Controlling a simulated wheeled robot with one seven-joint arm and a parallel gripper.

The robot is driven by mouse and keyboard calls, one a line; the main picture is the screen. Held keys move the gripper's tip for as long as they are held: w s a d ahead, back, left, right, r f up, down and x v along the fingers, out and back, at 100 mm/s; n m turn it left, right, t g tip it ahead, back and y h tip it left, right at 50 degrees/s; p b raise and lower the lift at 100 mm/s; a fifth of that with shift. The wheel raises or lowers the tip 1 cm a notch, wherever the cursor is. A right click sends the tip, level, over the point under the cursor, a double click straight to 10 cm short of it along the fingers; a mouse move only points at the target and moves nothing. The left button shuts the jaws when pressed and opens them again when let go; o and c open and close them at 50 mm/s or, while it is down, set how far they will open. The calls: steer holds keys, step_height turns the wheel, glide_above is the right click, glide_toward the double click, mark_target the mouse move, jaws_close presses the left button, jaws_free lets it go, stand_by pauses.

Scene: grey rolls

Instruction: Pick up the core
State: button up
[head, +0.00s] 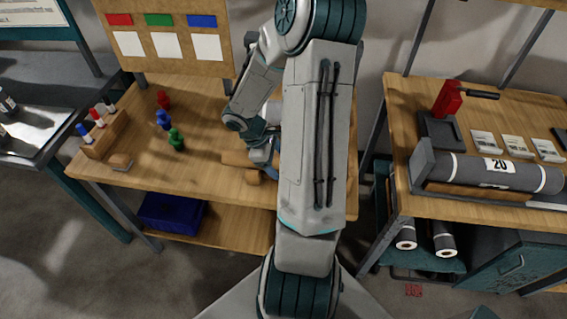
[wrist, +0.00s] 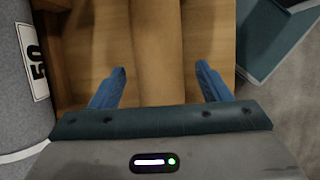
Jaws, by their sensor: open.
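The core is a plain brown tube (wrist: 157,40), seen in the wrist view running from the top of the picture down between my two blue fingers. My gripper (wrist: 160,85) is open, with one finger on each side of the tube and a visible gap on both sides. The tube's near end is hidden behind the gripper body. In the head view my arm covers most of this spot; a tan tube-like piece (head: 236,158) shows just left of my gripper (head: 264,160) on the wooden bench (head: 210,178).
A grey roll labelled 50 (wrist: 28,90) lies close on the left in the wrist view. Red, blue (head: 162,120) and green pegs stand on the bench's left. A blue bin (head: 172,212) sits below. Another bench (head: 440,208) at right holds a grey roll labelled 20 (head: 490,171).

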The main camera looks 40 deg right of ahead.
steer(key=shift+f, duration=0.1)
steer(key=shift+c, duration=0.3)
steer(key=c, duration=1.1)
steer(key=shift+o, duration=0.2)
